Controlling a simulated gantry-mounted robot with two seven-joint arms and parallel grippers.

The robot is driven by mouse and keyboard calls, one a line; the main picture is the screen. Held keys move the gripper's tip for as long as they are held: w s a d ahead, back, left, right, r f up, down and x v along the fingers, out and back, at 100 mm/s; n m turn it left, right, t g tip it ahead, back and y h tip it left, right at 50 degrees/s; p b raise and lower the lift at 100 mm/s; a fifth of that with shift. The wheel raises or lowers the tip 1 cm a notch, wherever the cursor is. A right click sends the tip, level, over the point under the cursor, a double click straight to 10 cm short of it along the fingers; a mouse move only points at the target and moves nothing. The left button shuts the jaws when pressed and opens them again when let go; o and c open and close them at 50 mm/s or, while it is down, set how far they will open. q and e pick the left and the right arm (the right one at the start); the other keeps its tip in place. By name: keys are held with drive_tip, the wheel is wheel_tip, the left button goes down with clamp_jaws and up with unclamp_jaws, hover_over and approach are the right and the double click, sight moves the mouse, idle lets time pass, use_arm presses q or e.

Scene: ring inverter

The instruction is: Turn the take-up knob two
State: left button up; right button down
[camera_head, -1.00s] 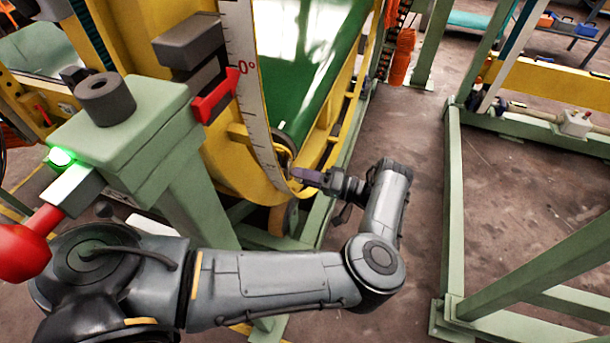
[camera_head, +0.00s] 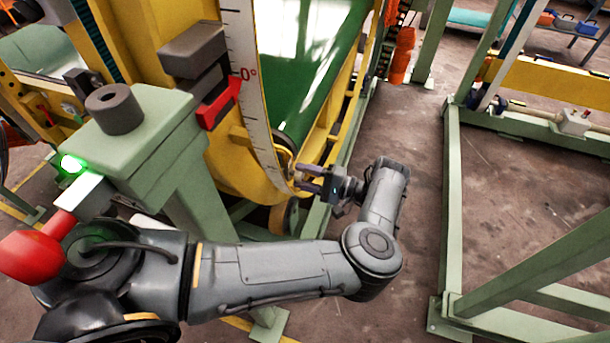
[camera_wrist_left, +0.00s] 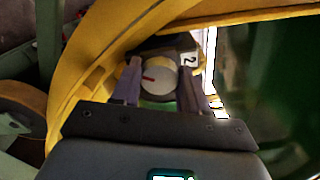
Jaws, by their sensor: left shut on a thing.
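The take-up knob (camera_wrist_left: 157,80) is a pale round knob with a red pointer mark, in the left wrist view. A white label with the number 2 (camera_wrist_left: 189,59) is beside it at the upper right. My left gripper (camera_wrist_left: 165,85) has one finger on each side of the knob and is shut on it. In the head view my left gripper (camera_head: 303,177) reaches the lower end of the yellow curved frame (camera_head: 240,181); the knob is small and mostly hidden there. My right gripper is not in view.
A green belt (camera_head: 312,65) lies inside the yellow frame. A white degree scale (camera_head: 243,90) with a red pointer (camera_head: 219,103) runs along the frame. A pale green post with a grey cap (camera_head: 115,109) stands left. Bare floor (camera_head: 415,190) lies right of my arm.

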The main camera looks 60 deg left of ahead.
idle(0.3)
use_arm(q)
drive_tip(key=o, duration=1.1)
drive_tip(key=shift+c, duration=0.2)
drive_tip(key=shift+w+d+f+b, duration=0.2)
drive_tip(key=shift+w+d+b, duration=0.3)
drive_tip(key=shift+b, duration=0.3)
drive_tip(key=b+v, duration=0.3)
drive_tip(key=v, duration=0.6)
drive_tip(key=shift+d+r, duration=0.2)
drive_tip(key=shift+w, duration=0.1)
